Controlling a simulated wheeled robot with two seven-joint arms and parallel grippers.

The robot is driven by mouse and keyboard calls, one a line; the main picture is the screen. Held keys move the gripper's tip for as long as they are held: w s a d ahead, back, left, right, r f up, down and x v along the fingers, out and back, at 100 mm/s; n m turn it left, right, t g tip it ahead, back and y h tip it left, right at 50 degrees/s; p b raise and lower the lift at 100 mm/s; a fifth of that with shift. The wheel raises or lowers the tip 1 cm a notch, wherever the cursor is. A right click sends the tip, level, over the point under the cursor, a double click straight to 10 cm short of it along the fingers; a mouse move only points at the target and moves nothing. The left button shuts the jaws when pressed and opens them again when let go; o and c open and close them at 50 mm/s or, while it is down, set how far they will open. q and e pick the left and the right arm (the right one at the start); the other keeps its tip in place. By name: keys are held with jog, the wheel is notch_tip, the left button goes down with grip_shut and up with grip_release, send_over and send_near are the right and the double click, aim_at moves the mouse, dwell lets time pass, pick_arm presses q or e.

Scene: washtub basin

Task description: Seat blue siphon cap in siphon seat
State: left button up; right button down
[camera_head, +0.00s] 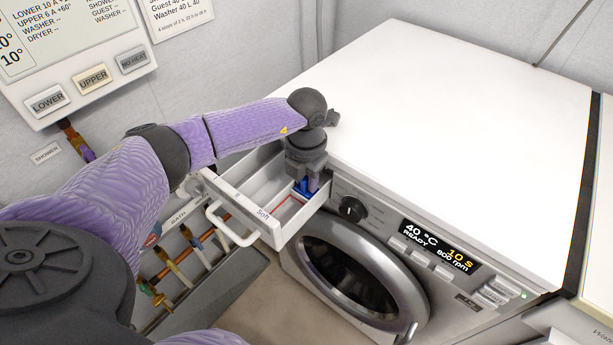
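The blue siphon cap (303,188) is in the open detergent drawer (236,192) of the washer, at the right end of the drawer. My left gripper (306,181) points down over the drawer with its fingers around the upper part of the cap. The fingers look closed on it, and they hide part of it. A red outline (287,203) shows on the drawer floor just left of and in front of the cap. The siphon seat itself cannot be told apart clearly, and whether the cap touches the drawer floor is unclear. My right gripper is not in view.
The white washer (450,110) has a clear, flat top.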

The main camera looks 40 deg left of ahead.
pick_arm(q)
jog(key=shift+r, duration=0.1)
